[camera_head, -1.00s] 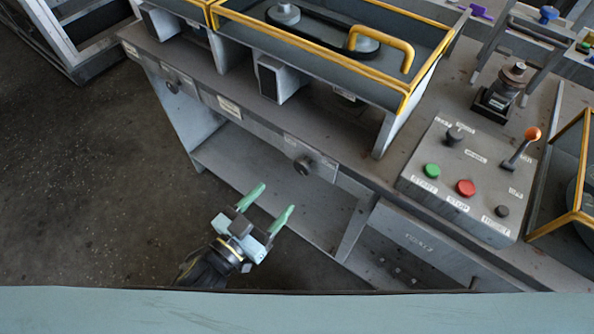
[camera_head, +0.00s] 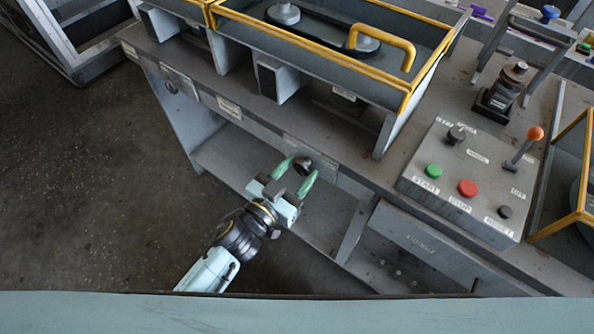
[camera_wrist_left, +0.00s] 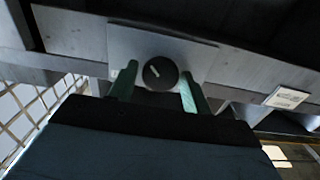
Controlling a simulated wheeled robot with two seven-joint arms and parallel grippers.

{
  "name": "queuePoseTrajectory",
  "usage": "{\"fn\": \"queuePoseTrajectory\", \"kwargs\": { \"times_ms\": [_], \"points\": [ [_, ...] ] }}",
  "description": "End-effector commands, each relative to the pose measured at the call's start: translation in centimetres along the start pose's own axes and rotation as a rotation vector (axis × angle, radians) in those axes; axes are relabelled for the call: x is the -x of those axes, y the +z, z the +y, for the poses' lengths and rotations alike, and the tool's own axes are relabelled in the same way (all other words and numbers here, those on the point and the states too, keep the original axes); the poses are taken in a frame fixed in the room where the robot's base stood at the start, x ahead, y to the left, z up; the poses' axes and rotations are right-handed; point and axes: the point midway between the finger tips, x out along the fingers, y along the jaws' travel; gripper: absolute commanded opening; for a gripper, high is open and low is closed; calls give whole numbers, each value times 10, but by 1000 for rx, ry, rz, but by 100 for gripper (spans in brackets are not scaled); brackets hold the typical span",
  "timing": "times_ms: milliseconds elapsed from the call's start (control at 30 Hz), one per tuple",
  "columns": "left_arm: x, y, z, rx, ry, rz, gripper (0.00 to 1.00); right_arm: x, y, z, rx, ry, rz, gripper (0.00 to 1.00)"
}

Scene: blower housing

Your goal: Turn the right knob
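The right knob (camera_head: 302,166) is a dark round knob on the front face of the grey bench. In the left wrist view the knob (camera_wrist_left: 160,73) shows a pale line slanting across its face, on a light plate. My left gripper (camera_head: 299,168) is open, with its two green fingers on either side of the knob. In the left wrist view the left gripper (camera_wrist_left: 160,88) also has one finger left and one right of the knob, with visible gaps. Whether the fingertips reach past the knob's face is hard to tell. My right gripper is not in view.
Another knob (camera_head: 172,87) sits further left on the bench front. A control box (camera_head: 470,180) with green and red buttons and an orange-tipped lever stands on the bench at right. A yellow-framed guard (camera_head: 405,104) stands above. The dark floor (camera_head: 90,200) at left is clear.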

Motion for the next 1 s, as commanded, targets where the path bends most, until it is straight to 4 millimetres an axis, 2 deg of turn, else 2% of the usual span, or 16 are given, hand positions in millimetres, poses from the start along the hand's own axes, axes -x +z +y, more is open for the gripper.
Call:
{"fn": "queuePoseTrajectory", "kwargs": {
  "times_ms": [33, 233, 567, 1000],
  "points": [
    [0, 0, 0, 0, 0, 0, 42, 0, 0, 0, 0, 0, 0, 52],
    [0, 0, 0, 0, 0, 0, 16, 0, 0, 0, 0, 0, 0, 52],
    [0, 0, 0, -54, 0, -1, 16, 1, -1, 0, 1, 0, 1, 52],
    [1, 0, 0, -364, -1, -2, 16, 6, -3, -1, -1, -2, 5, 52]
  ]
}}
